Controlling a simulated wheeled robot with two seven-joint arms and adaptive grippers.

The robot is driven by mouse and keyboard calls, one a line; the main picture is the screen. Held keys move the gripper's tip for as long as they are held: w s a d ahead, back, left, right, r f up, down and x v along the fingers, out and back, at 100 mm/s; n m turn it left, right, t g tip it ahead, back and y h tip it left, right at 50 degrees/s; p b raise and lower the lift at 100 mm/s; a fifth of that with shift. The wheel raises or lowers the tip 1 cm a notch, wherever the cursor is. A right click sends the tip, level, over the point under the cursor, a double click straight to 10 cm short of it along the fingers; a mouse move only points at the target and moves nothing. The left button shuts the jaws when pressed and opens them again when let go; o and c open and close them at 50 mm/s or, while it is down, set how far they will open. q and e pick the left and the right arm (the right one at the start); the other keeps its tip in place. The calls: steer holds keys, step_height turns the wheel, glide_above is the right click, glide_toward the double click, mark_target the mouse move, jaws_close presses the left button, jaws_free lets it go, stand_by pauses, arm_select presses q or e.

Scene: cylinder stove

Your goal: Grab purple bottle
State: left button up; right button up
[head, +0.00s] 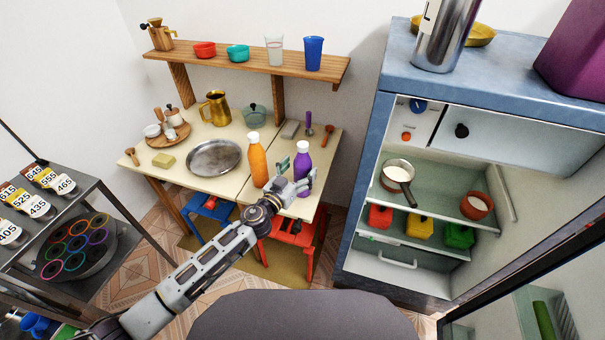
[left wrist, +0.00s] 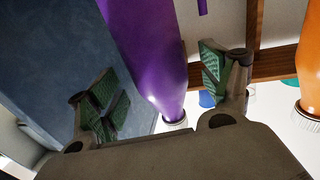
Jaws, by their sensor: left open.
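The purple bottle (head: 302,160) with a white cap stands upright near the front edge of the table. My left gripper (head: 296,178) is open in front of it, one finger on each side of the bottle in the head view. In the left wrist view, the purple bottle (left wrist: 148,55) appears upside down between the two spread fingers of the left gripper (left wrist: 158,92). I cannot tell whether a finger touches it. The bottle's lower front is partly hidden by the gripper in the head view. My right gripper is not in view.
An orange bottle (head: 257,160) stands close left of the purple one. A metal plate (head: 213,158) lies further left. A wooden shelf (head: 218,53) is above the table. The open blue fridge (head: 362,190) stands to the right. Red and blue stools are under the table.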

arm_select(q)
steer(key=shift+x, duration=1.05)
steer(key=shift+w+d, duration=0.15)
steer(key=shift+w, duration=0.05)
steer(key=c, duration=1.5)
steer(key=shift+r, duration=0.15)
steer(key=shift+c, duration=0.5)
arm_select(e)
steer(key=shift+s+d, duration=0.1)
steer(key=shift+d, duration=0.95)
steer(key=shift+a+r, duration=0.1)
